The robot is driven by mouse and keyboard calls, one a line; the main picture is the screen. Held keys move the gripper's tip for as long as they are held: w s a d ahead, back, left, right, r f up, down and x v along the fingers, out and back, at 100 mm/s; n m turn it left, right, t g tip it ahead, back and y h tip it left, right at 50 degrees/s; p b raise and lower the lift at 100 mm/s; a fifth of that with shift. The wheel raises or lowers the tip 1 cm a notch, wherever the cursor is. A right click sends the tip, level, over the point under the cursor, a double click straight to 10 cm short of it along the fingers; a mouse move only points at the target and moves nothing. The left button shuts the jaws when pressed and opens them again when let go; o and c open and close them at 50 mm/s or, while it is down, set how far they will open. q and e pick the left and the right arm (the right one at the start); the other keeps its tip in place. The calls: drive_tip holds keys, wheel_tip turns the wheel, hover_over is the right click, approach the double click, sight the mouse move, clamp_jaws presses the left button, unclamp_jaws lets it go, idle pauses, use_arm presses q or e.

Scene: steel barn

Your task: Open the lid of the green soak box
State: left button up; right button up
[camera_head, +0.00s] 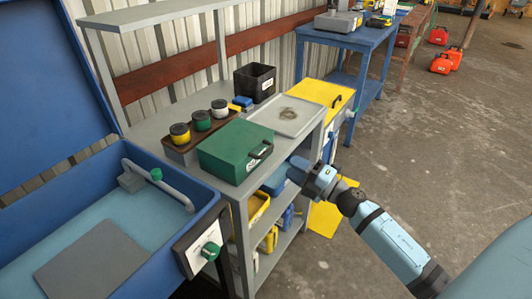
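The green soak box (232,148) sits on the front part of a grey workbench, with its lid shut. A dark handle (260,153) is on its right side. My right gripper (296,170) comes in from the lower right and is just right of the box, near the bench edge. It looks apart from the box and handle. Its fingers are too small and dark to tell whether they are open or shut. My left gripper is not in view.
A wooden rack (163,146) with several lidded jars stands behind the box. A grey tray (289,116) and black bin (255,82) are farther back. A blue wash tank (196,215) with a raised lid is at left.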

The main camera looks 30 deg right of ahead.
sight(267, 150)
drive_tip(key=x, duration=0.9)
drive_tip(key=shift+w+p, duration=0.15)
drive_tip(key=shift+p, duration=0.15)
clamp_jaws()
